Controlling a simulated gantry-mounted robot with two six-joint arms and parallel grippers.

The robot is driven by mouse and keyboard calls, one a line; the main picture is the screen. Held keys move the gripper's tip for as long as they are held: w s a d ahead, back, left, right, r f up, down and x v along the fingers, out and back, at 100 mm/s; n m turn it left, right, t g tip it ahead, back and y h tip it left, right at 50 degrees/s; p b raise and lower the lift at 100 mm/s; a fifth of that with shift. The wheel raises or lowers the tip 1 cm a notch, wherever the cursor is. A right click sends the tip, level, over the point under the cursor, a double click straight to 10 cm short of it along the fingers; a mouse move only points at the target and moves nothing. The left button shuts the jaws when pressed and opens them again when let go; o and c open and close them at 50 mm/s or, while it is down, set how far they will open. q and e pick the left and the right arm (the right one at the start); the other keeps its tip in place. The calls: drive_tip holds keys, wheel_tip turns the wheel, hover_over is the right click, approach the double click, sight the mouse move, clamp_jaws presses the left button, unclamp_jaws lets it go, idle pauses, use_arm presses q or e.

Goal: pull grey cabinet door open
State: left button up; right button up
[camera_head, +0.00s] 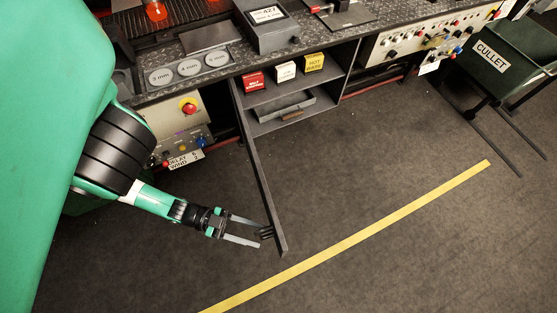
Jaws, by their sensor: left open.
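The grey cabinet door (262,180) stands swung out from the cabinet (340,82), seen nearly edge-on, its free end over the floor. A small dark handle (267,232) sits near that free end, on the left face. My left gripper (259,235) comes in from the left with its two pale fingers spread. The fingertips reach close to the handle, one on each side of it as seen here. I cannot tell whether they touch it. My right gripper is not in view.
Inside the cabinet are red (253,81), white (286,71) and yellow (314,62) boxes above a grey tray (282,106). A control panel (180,125) is left of the door. A green cullet cart (520,60) stands far right. Floor right of the door is clear, crossed by a yellow line (370,230).

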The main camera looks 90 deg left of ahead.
use_arm(q)
drive_tip(key=v, duration=1)
